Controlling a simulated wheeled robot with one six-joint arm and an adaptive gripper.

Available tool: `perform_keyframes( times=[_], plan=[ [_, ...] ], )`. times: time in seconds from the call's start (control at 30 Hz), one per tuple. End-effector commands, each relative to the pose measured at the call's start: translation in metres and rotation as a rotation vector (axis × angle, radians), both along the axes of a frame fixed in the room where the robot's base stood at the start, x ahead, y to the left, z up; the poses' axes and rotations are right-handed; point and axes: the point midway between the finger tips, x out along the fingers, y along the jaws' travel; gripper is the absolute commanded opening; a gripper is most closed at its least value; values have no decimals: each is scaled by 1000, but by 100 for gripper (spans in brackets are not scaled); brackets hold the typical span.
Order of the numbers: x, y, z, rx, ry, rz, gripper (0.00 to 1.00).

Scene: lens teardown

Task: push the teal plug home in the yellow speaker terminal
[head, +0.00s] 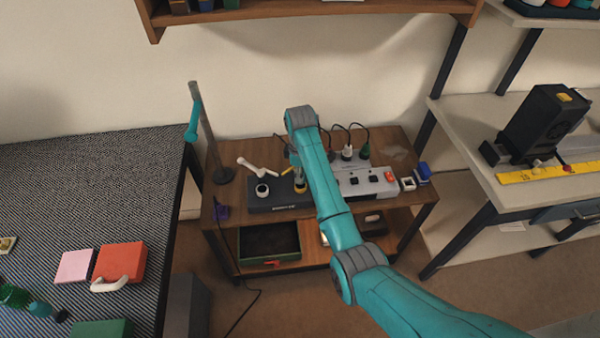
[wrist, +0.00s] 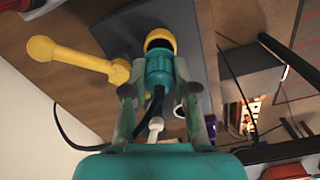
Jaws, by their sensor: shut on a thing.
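The yellow speaker terminal (head: 300,186) stands on a dark terminal block (head: 280,207) on the wooden bench. In the wrist view, the terminal (wrist: 160,37) shows a round dark mouth, and its yellow lever (wrist: 78,57) points out to the left. My gripper (wrist: 156,90) is shut on the teal plug (wrist: 159,70), with one finger on each side. The plug's front end is at the mouth, lined up with it. Part of the dark opening still shows, and I cannot tell how deep the plug sits. In the head view my arm partly hides the gripper and plug.
A white terminal (head: 262,190) with a raised white lever stands left of the yellow one. A grey power strip (head: 368,182) with plugs and dark cables is on the right. A dark stand pole (head: 208,140) rises at the bench's left end.

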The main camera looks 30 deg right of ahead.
Motion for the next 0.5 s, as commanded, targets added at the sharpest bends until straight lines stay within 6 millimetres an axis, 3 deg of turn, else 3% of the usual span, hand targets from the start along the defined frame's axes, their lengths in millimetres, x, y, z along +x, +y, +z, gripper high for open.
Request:
perform_keyframes(
  times=[0.5],
  plan=[
    [0,0,-7,0,0,0,0]
  ],
)
